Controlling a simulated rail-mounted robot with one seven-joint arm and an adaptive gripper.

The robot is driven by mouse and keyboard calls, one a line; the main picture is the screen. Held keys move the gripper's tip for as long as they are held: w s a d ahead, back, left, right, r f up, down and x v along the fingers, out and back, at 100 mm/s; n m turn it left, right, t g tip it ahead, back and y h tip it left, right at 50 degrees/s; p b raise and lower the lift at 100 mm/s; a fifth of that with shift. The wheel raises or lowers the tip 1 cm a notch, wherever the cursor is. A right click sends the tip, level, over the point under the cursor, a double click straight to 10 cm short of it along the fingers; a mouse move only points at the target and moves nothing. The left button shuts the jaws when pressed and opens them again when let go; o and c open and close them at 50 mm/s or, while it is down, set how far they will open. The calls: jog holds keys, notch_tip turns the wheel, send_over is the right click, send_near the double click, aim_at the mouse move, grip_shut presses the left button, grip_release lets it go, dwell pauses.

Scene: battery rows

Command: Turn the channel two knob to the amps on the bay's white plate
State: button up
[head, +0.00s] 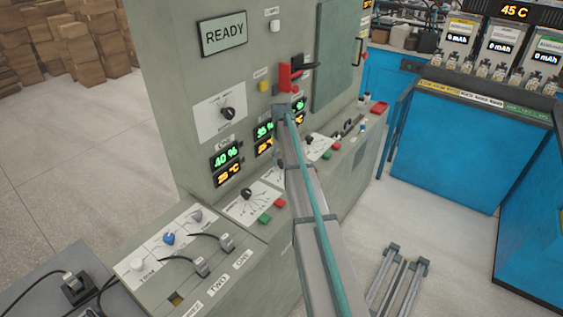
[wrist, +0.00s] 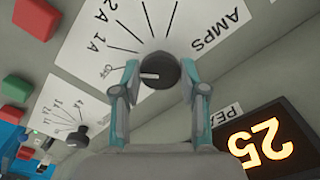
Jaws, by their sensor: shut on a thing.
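My gripper (wrist: 159,72) has its two teal fingers on either side of a black knob (wrist: 160,70) in the wrist view, shut on it. The knob sits on a white plate (wrist: 205,45) marked AMPS, with OFF, 1A and 2A beside fanned lines. The knob's white mark points left in the picture, toward OFF. In the head view my arm covers this knob and my fingers. On the far blue bench, a strip carries yellow, white and green labels; the white one (head: 482,97) is too small to read.
A similar black knob (head: 246,193) on a white plate is at the left on the console, with red and green buttons beside it. Another knob (head: 309,140) is to the right. A red handle (head: 287,76) stands out from the panel close above my arm.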

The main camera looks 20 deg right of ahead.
jog(key=m+b, duration=0.1)
jog(key=m, duration=0.2)
jog(key=shift+m, duration=0.3)
jog(key=m, duration=0.3)
jog(key=shift+m+b, duration=0.3)
jog(key=shift+b, duration=0.05)
jog(key=m, duration=0.6)
jog(key=shift+b, duration=0.4)
jog(key=shift+m, duration=0.3)
jog(key=o, duration=1.1)
jog(key=shift+o, duration=0.2)
